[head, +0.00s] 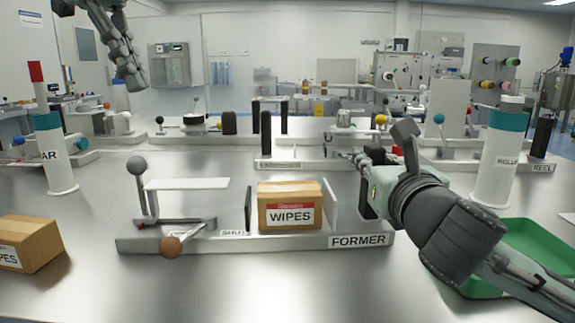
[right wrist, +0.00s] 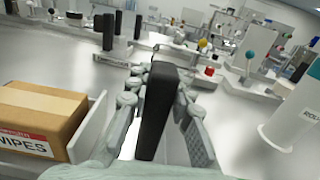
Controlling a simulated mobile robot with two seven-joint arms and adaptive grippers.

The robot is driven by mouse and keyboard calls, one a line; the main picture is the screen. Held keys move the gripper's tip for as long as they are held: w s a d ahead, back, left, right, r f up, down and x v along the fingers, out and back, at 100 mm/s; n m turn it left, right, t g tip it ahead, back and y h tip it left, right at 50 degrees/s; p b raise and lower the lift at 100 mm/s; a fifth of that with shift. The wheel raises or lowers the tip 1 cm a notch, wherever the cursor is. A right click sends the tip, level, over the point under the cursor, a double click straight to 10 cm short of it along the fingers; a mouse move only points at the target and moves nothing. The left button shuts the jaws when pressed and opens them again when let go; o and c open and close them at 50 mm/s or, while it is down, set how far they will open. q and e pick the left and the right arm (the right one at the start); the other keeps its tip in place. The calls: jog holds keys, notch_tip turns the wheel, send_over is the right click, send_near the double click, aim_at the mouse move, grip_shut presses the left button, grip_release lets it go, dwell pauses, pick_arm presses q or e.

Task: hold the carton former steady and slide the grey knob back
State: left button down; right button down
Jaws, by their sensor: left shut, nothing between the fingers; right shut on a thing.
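The carton former (head: 290,240) is a grey base labelled FORMER on the steel table. Its grey knob (head: 136,165) tops an upright lever at the left end, beside a flat white plate (head: 187,184). A WIPES carton (head: 290,206) stands between two upright plates on the base. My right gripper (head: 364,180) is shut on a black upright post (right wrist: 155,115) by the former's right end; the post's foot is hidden. My left gripper (head: 133,72) is shut and empty, raised high at upper left, away from the former.
Another carton (head: 28,244) lies at the left edge. A white roller (head: 495,160) and a green tray (head: 535,252) are on the right; a white cylinder with a red top (head: 52,160) is on the left. More stations stand behind. The table in front of the former is clear.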

jog(key=shift+f+p, duration=0.3)
jog(key=shift+f, duration=0.05)
jog(key=c, duration=1.3)
grip_release()
jog(key=shift+w+r, duration=0.15)
jog(key=shift+r, duration=0.05)
jog(key=shift+r, duration=0.2)
